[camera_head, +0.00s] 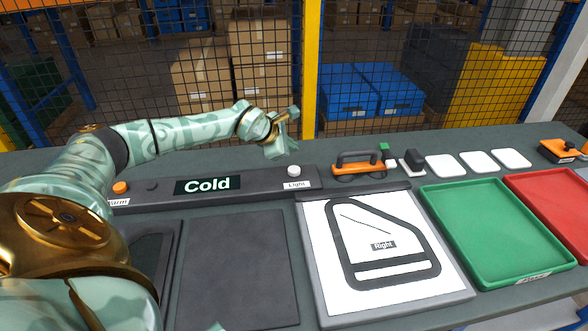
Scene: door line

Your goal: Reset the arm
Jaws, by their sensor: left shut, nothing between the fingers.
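My left gripper (281,147) hangs above the back of the workbench, near the white button by the "Light" label. It is shut and holds nothing. My left arm reaches in from the left and bends over the panel marked "Cold" (207,184). The gripper is apart from everything on the bench. My right gripper does not show, though a small pale green piece at the bottom edge may be part of my right arm.
A light board (453,292) bears a door outline marked "Right". A dark pad (240,268) lies left of it. A mesh fence stands behind.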

